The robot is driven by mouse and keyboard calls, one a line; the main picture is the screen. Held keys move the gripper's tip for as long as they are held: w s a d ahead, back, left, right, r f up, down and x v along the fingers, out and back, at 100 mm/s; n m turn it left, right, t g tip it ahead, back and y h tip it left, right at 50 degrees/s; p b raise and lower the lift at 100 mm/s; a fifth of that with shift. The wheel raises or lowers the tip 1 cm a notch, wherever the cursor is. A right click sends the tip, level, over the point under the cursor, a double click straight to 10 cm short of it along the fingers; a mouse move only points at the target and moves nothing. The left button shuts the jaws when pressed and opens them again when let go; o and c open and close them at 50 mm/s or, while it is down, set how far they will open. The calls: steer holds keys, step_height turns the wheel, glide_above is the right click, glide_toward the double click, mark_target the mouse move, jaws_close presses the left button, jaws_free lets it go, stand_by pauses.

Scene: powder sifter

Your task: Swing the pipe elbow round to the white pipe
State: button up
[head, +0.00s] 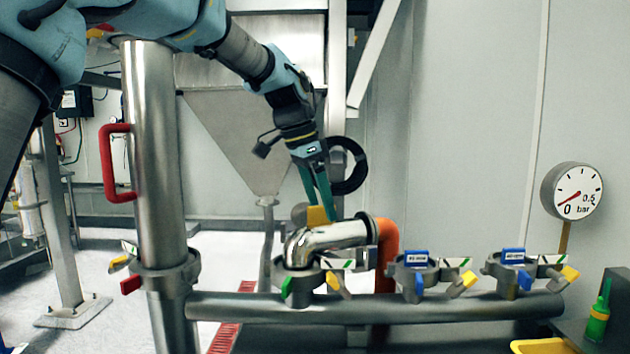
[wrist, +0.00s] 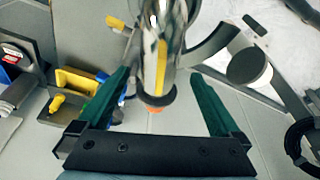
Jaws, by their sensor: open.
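The polished pipe elbow (head: 328,236) sits on a clamped port with a green tag on the horizontal manifold. Its free end points right and has a dark rim, beside an orange hose or pipe (head: 386,252). My gripper (head: 318,212) is above the elbow, fingers pointing down. In the wrist view the elbow (wrist: 165,40) lies between the spread green fingers of my gripper (wrist: 160,78). Gaps show on both sides, so it is not gripped. I cannot make out a clearly white pipe in either view.
Two clamped ports with blue tags (head: 416,258) (head: 513,256) stand on the manifold (head: 460,306) at right. A steel column with a red handle (head: 112,165) is at left. A pressure gauge (head: 572,191), a green bottle (head: 598,312) and a yellow tray (head: 543,346) are at far right.

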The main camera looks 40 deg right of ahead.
mark_target(322, 223)
steer(key=shift+p+x, duration=0.45)
steer(key=shift+x, duration=2.45)
jaws_close()
steer(key=shift+w+d+n+t, duration=0.1)
steer(key=shift+w+n+t, duration=0.3)
steer(key=shift+n, duration=0.5)
steer(key=shift+w+p, duration=0.15)
steer(key=shift+p, duration=0.15)
steer(key=shift+w+n, duration=0.45)
steer(key=shift+n, duration=0.45)
